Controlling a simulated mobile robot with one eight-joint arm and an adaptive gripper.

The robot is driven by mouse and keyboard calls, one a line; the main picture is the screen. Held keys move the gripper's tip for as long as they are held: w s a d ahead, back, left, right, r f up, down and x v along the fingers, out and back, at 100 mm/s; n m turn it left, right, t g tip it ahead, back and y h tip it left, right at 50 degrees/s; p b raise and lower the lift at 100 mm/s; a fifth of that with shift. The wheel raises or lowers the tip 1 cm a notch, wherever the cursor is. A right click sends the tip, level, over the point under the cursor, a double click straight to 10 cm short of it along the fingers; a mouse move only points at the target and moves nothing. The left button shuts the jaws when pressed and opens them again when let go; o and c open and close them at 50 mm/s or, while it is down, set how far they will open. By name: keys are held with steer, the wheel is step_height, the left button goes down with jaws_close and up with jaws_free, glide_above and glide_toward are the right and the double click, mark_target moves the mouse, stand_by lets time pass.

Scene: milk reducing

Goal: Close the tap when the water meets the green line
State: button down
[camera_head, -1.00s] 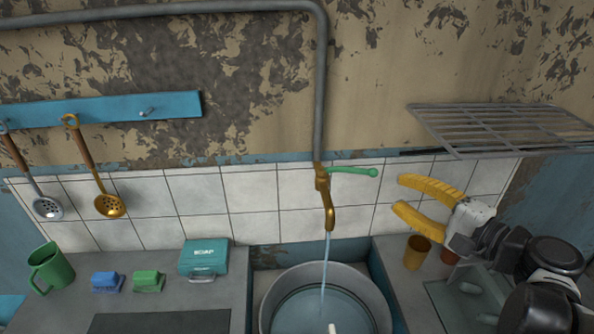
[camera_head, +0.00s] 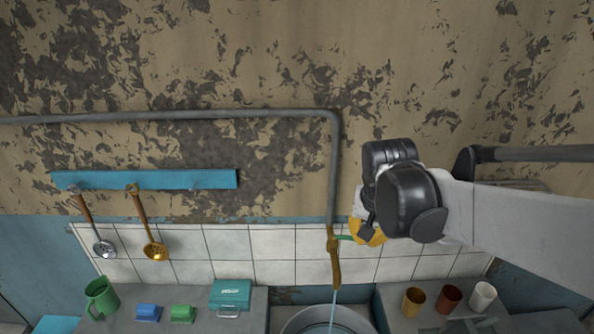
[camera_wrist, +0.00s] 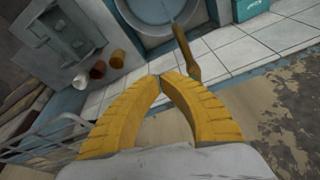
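The brass tap (camera_head: 334,262) hangs on the wall pipe, and water (camera_head: 334,300) runs from it into the metal pot (camera_head: 298,322). The pot is cut off by the lower edge. Its water (camera_wrist: 160,8) shows in the wrist view, but no green line is visible. The green tap handle (camera_head: 345,237) reaches right towards my gripper (camera_head: 360,236), which mostly hides it. In the wrist view, my yellow fingers (camera_wrist: 165,77) meet at the tips beside the tap (camera_wrist: 184,52). Whether the handle lies between them is hidden.
A tan cup (camera_head: 412,303), a brown cup (camera_head: 449,299) and a white cup (camera_head: 484,296) stand on the right counter. A green mug (camera_head: 101,299), sponges and a teal soap box (camera_head: 230,294) stand left. A wire rack (camera_wrist: 45,140) is near my gripper.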

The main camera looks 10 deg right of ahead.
mark_target(354, 240)
steer(key=w+d+f+b, duration=0.1)
steer(key=w+f, duration=0.2)
steer(key=f, duration=0.2)
steer(key=w+d+f+b, duration=0.1)
steer(key=w+d+f, duration=0.1)
steer(key=f, duration=0.3)
steer(key=shift+w+d, duration=0.25)
steer(key=shift+w, duration=0.35)
steer(key=shift+w+d+f+n+y+b, duration=0.1)
steer(key=shift+w+d+n+y+b, duration=0.2)
steer(key=shift+w+d+n+b, duration=0.7)
steer(key=shift+w+a, duration=0.1)
steer(key=shift+p, duration=0.3)
